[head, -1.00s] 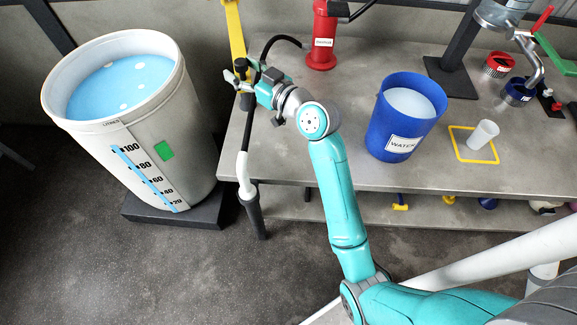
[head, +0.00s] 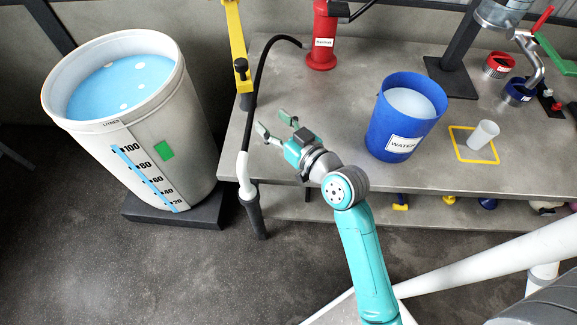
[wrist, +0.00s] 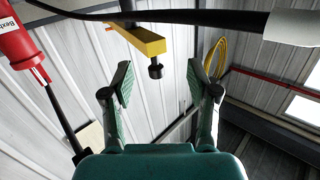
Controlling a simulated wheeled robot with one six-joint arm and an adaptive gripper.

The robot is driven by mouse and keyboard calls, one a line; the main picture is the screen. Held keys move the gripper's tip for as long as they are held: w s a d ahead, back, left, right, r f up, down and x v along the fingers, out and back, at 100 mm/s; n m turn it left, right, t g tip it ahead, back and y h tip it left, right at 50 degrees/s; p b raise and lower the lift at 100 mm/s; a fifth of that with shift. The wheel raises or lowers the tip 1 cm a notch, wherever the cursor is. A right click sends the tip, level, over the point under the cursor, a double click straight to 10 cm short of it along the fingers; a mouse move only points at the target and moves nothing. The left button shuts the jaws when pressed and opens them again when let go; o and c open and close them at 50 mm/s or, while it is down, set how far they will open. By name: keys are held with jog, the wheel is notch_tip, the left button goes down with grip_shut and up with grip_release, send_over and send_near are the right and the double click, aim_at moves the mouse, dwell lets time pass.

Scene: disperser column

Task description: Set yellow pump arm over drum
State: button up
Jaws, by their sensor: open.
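The yellow pump arm (head: 236,38) hangs in from the top of the head view, with a black knob (head: 241,68) near its end. It lies to the right of the drum's rim, over the bench's left end. The drum (head: 185,120) is a large pale tub with a litre scale and blue liquid with white spots. My gripper (head: 273,123) is open and empty, to the right of the yellow arm's end and nearer the camera. In the wrist view the yellow arm (wrist: 140,38) and its knob (wrist: 155,71) show beyond and between the parted fingers.
A black hose with a white nozzle (head: 245,178) hangs at the bench's left edge, close to my gripper. A red pump (head: 321,45) stands behind. A blue water bucket (head: 402,125) and a white cup (head: 482,135) stand to the right on the bench (head: 330,95).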

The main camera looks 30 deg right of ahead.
jog(key=s+a+f+m+h, duration=0.1)
jog(key=s+f+h, duration=0.1)
jog(key=s+f, duration=0.4)
jog(key=shift+s+a, duration=0.35)
jog(key=shift+s, duration=1.1)
